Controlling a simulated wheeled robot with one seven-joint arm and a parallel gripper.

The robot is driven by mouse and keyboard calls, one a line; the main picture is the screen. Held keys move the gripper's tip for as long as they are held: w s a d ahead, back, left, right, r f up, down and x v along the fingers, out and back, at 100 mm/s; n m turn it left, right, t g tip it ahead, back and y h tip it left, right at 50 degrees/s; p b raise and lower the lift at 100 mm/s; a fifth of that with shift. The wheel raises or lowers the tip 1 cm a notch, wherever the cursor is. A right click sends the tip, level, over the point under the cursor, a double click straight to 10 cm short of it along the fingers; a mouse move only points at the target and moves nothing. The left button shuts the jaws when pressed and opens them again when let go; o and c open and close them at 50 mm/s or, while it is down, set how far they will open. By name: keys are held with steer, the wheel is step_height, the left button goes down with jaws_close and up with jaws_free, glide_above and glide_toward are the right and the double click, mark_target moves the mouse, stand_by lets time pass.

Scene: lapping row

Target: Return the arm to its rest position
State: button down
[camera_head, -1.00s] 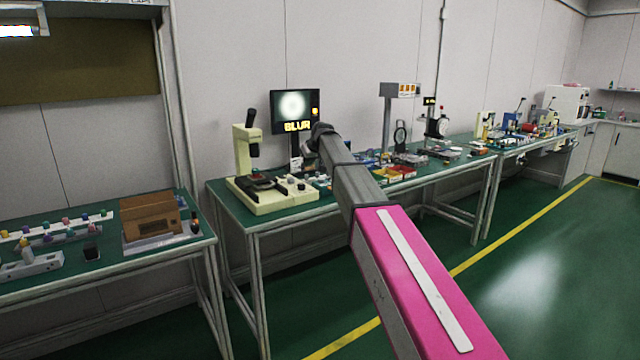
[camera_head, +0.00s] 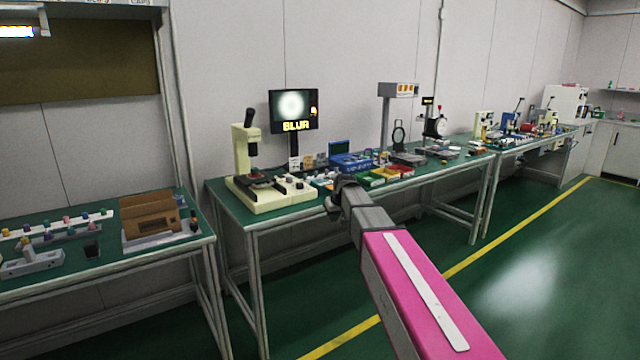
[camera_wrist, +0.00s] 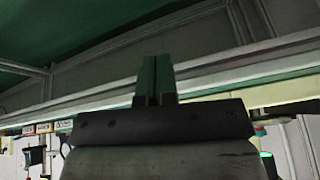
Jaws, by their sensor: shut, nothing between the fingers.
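My arm reaches forward from the lower right of the head view, with a pink and white link and grey links beyond it. My gripper (camera_head: 335,204) is at its far end, low by the front edge of the middle bench (camera_head: 230,212). In the wrist view, my gripper (camera_wrist: 156,70) shows two fingers pressed together with nothing between them. The bench edge and its green underside or top lie beyond the fingers there. Whether the gripper touches the bench edge cannot be told.
A cream microscope (camera_head: 246,160) and a monitor (camera_head: 294,111) reading "BLUR" stand on the middle bench. A blue bin (camera_head: 350,163) and small trays lie behind my gripper. The left bench holds a brown box (camera_head: 150,216). The green floor (camera_head: 540,270) at right is clear.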

steer(key=s+d+f+m+g, duration=0.1)
steer(key=s+d+f, duration=0.3)
steer(key=s, duration=0.6)
steer(key=s+d+f+m+g+h, duration=0.1)
steer(key=s+d+f+g, duration=0.1)
steer(key=s+d+f, duration=0.3)
steer(key=s+d+f+m+g+h, duration=0.1)
steer(key=s+d+f, duration=0.3)
steer(key=s+f, duration=0.6)
steer(key=s+m, duration=0.1)
steer(key=s, duration=0.6)
steer(key=shift+d, duration=0.3)
steer(key=shift+f, duration=0.1)
